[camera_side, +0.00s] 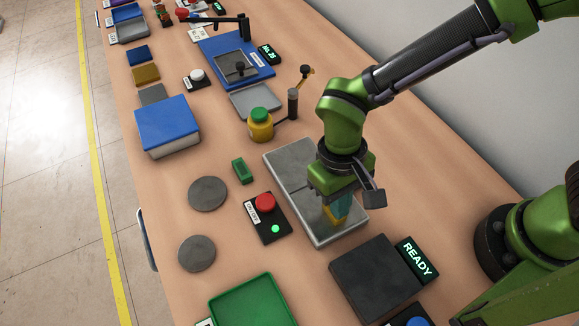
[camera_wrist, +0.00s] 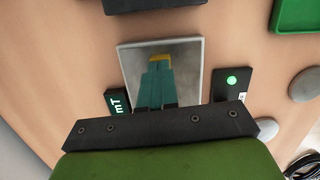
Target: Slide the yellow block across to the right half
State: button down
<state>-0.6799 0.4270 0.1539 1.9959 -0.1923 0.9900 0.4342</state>
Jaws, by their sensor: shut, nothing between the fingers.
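The yellow block (camera_side: 334,216) is on the near part of a grey metal tray (camera_side: 285,166) with a raised rim and a line across its middle. My gripper (camera_side: 341,203) is over that same near part, pointing down, with its teal fingers shut and empty. The fingers hide part of the block in the side view. In the wrist view, the yellow block (camera_wrist: 174,57) shows just beyond the shut fingertips (camera_wrist: 171,66). I cannot tell whether they touch it. The tray (camera_wrist: 133,65) also shows there around the fingers.
A red-button box (camera_side: 265,214) with a lit green light and a small green block (camera_side: 242,170) lie left of the tray. A black plate (camera_side: 374,279) with a READY display (camera_side: 417,258) is in front. A yellow-green jar (camera_side: 260,126) stands behind. The tray's far part is clear.

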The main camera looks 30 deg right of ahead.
jog(key=shift+f, duration=0.35)
